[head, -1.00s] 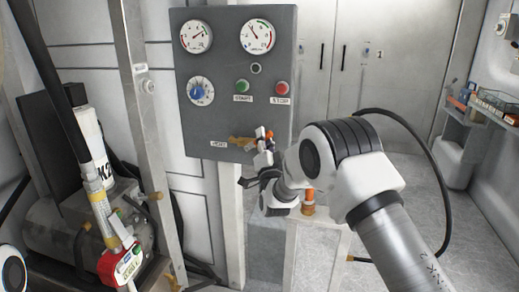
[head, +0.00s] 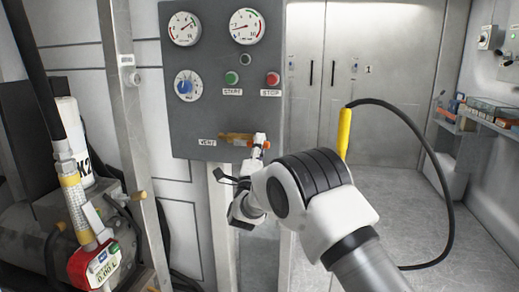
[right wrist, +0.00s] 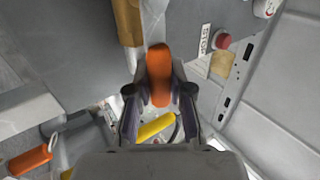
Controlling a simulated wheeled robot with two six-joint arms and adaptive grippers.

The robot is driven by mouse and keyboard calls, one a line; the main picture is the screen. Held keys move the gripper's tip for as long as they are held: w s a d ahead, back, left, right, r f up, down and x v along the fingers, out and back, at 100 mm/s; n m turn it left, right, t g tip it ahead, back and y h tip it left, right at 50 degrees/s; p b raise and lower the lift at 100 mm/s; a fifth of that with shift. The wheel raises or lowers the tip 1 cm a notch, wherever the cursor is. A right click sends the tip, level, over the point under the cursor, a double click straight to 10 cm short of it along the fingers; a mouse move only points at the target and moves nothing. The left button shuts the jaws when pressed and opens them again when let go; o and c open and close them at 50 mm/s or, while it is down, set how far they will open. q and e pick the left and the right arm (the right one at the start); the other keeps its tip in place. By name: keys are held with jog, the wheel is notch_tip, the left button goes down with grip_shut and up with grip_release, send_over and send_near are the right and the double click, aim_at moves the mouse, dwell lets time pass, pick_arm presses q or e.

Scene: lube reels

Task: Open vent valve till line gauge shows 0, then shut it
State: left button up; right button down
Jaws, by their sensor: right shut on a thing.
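The grey control panel (head: 215,105) carries two round gauges. The left gauge (head: 184,28) has its needle pointing up to the right. The right gauge (head: 247,26) has its needle pointing left, toward the low end; its figures are too small to read surely. The brass vent valve (head: 232,137) sits low on the panel beside the VENT label (head: 207,142). My right gripper (head: 257,147) is at its right end. In the right wrist view, the orange valve handle (right wrist: 158,75) lies between my fingers (right wrist: 159,100), which are shut on it. My left gripper is not in view.
A blue selector knob (head: 185,86), green START button (head: 232,77) and red STOP button (head: 272,78) sit above the valve. A red-cased dispensing meter (head: 94,264) is at lower left. A yellow piece (head: 344,132) with a black hose shows behind my arm. Floor at right is clear.

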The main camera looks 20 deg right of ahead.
jog(key=shift+f, duration=0.15)
jog(key=c, duration=1)
grip_release()
jog(key=shift+c, duration=0.2)
jog(key=v, duration=1.2)
jog(key=shift+a, duration=0.1)
